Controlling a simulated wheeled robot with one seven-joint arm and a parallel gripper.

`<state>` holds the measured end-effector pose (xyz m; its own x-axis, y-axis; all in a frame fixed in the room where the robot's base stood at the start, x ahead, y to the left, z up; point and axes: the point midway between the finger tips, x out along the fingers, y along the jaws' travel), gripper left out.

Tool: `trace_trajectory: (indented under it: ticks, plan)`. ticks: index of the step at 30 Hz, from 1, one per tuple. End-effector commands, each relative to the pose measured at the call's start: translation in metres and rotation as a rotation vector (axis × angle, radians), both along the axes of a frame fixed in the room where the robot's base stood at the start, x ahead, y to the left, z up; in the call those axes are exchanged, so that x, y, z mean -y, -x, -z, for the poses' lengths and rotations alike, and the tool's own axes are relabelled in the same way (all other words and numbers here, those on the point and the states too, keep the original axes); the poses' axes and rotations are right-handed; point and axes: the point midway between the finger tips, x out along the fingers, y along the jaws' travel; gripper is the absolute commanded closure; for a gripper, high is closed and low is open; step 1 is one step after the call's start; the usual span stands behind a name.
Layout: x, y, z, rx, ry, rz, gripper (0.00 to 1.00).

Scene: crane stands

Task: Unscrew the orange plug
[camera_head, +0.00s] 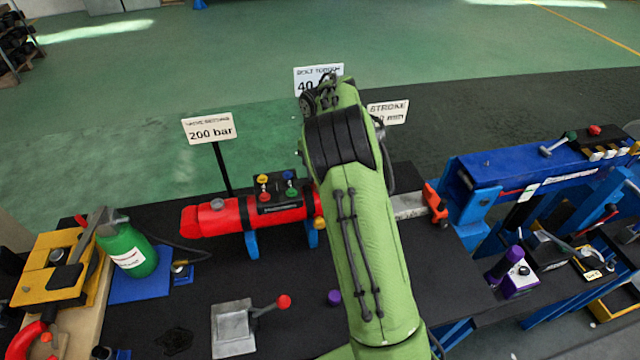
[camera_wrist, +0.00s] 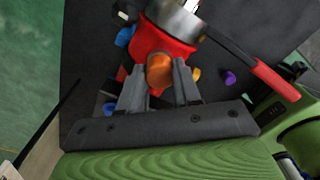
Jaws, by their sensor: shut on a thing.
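The orange plug (camera_wrist: 160,72) sits at the end of a red body (camera_wrist: 155,45) in the wrist view. My gripper (camera_wrist: 160,82) has its two grey fingers on either side of the plug, shut on it. The plug's far side and threads are hidden. In the head view a red cylinder (camera_head: 218,219) lies on blue feet on the dark bench. My green arm covers its right end, and my gripper is hidden there.
A plate with a red-knobbed lever (camera_head: 233,330) and a purple knob (camera_head: 333,297) stand in front. A green bottle (camera_head: 128,250) is at left, a blue crane arm (camera_head: 530,170) at right. A 200 bar sign (camera_head: 209,128) stands behind the cylinder.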

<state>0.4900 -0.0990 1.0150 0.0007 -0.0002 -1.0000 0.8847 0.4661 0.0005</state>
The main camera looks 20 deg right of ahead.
Motion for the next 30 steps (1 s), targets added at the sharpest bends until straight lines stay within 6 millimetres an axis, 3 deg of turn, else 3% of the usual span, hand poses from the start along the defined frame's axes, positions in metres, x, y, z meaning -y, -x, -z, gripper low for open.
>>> trace_trajectory:
  ticks: [4, 10, 17, 18, 21, 24, 30]
  plan:
    - [0.0001, -0.0013, 0.0004, 0.006, 0.001, -0.06, 1.0]
    - [0.0003, -0.0007, 0.002, 0.004, 0.003, -0.4, 1.0]
    - [-0.0003, 0.0016, -0.0005, -0.005, -0.002, -0.452, 1.0]
    - [-0.0003, 0.0018, -0.0003, -0.005, -0.002, -0.451, 0.66]
    - [-0.0001, 0.0015, 0.0, -0.005, -0.002, -0.449, 0.51]
    - [-0.0001, 0.0011, 0.0003, -0.003, -0.001, -0.448, 0.38]
    - [-0.0002, 0.0005, 0.0007, -0.002, -0.001, -0.446, 0.39]
